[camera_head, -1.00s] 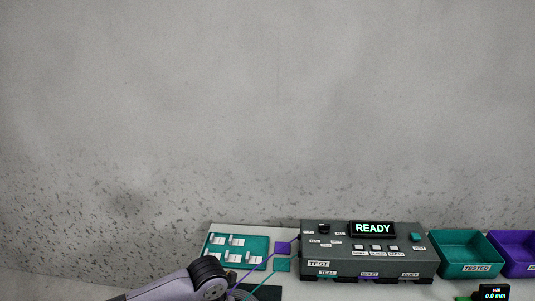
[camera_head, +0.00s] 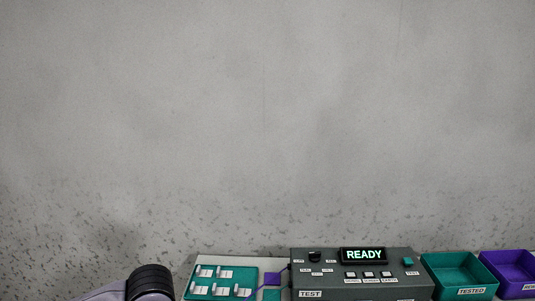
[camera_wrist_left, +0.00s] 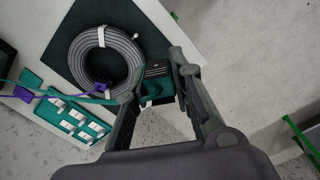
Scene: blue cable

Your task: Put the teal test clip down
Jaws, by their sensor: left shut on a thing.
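The teal test clip (camera_wrist_left: 153,88) is between the fingers of my left gripper (camera_wrist_left: 156,82), seen in the left wrist view. The fingers are shut on it and partly hide it. A teal lead (camera_wrist_left: 75,97) runs from the left toward it. Beside the clip, a grey cable coil (camera_wrist_left: 79,60) with white ties lies on a dark mat (camera_wrist_left: 140,22). A purple clip (camera_wrist_left: 100,88) sits at the coil's lower edge. In the head view only my left arm shows, at the bottom left. My right gripper is out of view.
The test box (camera_head: 350,283) reads READY. Right of it stand a teal TESTED bin (camera_head: 462,274) and a purple bin (camera_head: 512,267). A teal board (camera_head: 222,282) with white clips is to its left. In the wrist view, the bench edge runs close by the gripper.

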